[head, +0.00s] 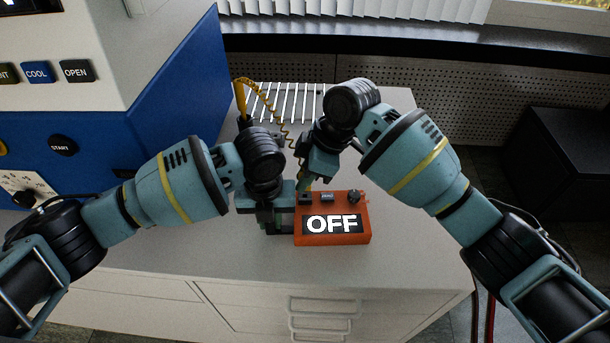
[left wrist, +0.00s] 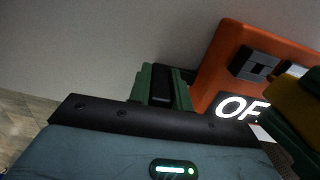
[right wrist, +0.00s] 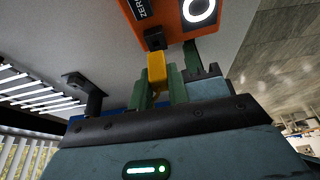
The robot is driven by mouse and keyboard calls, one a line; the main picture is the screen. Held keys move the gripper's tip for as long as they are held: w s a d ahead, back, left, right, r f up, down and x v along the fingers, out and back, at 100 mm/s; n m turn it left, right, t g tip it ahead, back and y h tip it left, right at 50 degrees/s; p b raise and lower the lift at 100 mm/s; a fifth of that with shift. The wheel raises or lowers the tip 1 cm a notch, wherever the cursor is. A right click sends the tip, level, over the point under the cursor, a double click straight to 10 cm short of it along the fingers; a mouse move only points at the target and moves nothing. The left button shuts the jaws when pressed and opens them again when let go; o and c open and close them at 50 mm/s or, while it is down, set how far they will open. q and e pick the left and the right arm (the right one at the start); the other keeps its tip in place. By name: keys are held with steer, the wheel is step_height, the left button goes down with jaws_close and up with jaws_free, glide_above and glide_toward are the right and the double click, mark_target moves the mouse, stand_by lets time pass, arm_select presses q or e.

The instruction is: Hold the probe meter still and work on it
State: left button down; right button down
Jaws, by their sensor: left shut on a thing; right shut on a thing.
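The probe meter (head: 300,239) is an orange box on the counter. Its screen reads OFF, and a ZERO button and a dark knob are on top. My left gripper (head: 278,216) is at the meter's left side, shut on it; the meter (left wrist: 222,62) also shows in the left wrist view, where the grip is partly hidden. My right gripper (head: 309,181) is above the meter's back left corner, shut on a yellow plug (right wrist: 157,72). The plug's tip is at a dark socket (right wrist: 154,39) on the meter; I cannot tell how deep it sits.
A yellow-handled probe (head: 240,97) stands at the back left, with a coiled cord (head: 271,108) running toward my right gripper. A white slatted rack (head: 290,100) lies behind. A blue and white press (head: 165,95) stands left. The counter (head: 410,225) is clear on the right.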

steer(key=shift+r, duration=2.8)
arm_select(q)
steer(key=c, duration=1.2)
jaws_free()
steer(key=shift+r, duration=0.1)
step_height(320, 180, up, 12)
steer(key=shift+f, duration=0.1)
